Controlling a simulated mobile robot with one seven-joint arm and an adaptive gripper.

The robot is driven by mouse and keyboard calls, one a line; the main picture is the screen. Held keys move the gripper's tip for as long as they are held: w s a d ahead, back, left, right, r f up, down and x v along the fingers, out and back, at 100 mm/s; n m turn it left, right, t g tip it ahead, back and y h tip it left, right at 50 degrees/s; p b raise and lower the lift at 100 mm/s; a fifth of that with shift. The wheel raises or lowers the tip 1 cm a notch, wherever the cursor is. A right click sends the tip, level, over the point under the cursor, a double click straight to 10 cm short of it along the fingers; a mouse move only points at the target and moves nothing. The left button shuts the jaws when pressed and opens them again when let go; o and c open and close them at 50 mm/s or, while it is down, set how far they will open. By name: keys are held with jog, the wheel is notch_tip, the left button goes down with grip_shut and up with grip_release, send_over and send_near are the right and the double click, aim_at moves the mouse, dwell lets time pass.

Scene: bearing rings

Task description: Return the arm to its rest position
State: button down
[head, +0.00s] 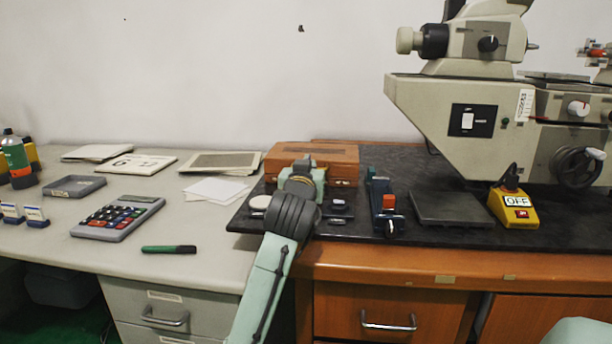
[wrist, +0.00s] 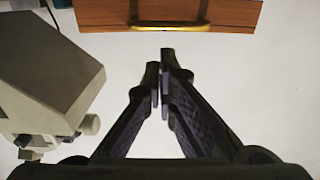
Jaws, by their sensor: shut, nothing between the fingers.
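My arm (head: 262,290) rises from the bottom edge of the head view and reaches over the left end of the black mat. Its dark joint (head: 291,214) and pale green wrist part (head: 306,183) stand in front of the wooden box (head: 342,154). My gripper's fingers cannot be made out in the head view. In the wrist view my gripper (wrist: 162,82) is shut with its two dark fingers together and nothing between them. The wooden box front with its brass handle (wrist: 170,25) shows beyond the fingertips, apart from them.
The black mat (head: 455,233) holds a device with an orange-red knob (head: 389,203), a dark grey plate (head: 452,209) and a yellow OFF switch box (head: 515,207). A large beige machine (head: 450,130) stands at right. A calculator (head: 118,217) and green marker (head: 169,249) lie left.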

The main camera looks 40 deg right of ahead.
jog(key=v, duration=0.7)
jog(key=shift+a, duration=0.15)
